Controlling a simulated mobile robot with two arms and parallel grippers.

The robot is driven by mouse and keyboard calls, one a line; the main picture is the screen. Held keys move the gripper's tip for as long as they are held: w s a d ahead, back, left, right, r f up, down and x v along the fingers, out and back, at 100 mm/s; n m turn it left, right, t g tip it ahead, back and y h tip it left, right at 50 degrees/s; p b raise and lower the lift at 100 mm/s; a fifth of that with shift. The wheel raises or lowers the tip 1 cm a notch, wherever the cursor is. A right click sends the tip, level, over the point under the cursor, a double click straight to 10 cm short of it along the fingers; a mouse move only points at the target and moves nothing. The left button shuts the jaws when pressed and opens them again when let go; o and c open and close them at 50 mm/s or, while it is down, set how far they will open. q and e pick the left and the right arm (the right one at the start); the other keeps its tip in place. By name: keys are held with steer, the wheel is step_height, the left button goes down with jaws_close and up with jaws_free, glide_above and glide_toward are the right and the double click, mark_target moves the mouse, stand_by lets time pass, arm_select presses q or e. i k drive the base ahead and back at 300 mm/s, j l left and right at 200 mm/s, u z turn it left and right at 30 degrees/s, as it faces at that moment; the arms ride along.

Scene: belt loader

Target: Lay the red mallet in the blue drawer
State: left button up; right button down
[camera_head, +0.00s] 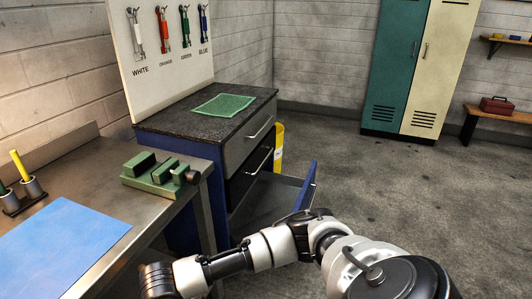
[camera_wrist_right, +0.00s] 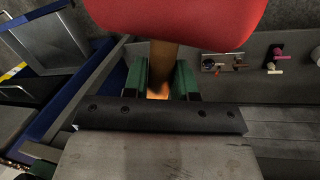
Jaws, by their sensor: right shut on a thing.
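The red mallet shows in the right wrist view, with its red head (camera_wrist_right: 175,15) across the top edge and its wooden handle (camera_wrist_right: 163,58) running down from it. My right gripper (camera_wrist_right: 162,78) is shut on the handle, with one green-padded finger on each side. The blue drawer (camera_head: 306,186) is pulled out low on the cabinet in the head view. Its front is blue, and the part of its grey inside that shows looks empty. My right arm crosses in front of the drawer and hides part of it. My left gripper is in neither view.
A dark-topped cabinet (camera_head: 190,127) with a green mat (camera_head: 222,105) stands behind the drawer. A metal bench (camera_head: 105,165) holds a green vise (camera_head: 160,174) and a blue sheet (camera_head: 62,248). A yellow bin (camera_head: 279,148) stands beside the cabinet. The floor to the right is clear.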

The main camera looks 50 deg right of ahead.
mark_target(271, 215)
steer(key=l, duration=2.6)
steer(key=i+l, duration=0.15)
steer(key=l, duration=2.5)
steer(key=l+u, duration=0.2)
steer(key=u, duration=0.2)
steer(key=l+u, duration=0.2)
steer(key=u, duration=0.2)
steer(key=l+u, duration=0.2)
steer(key=u, duration=0.2)
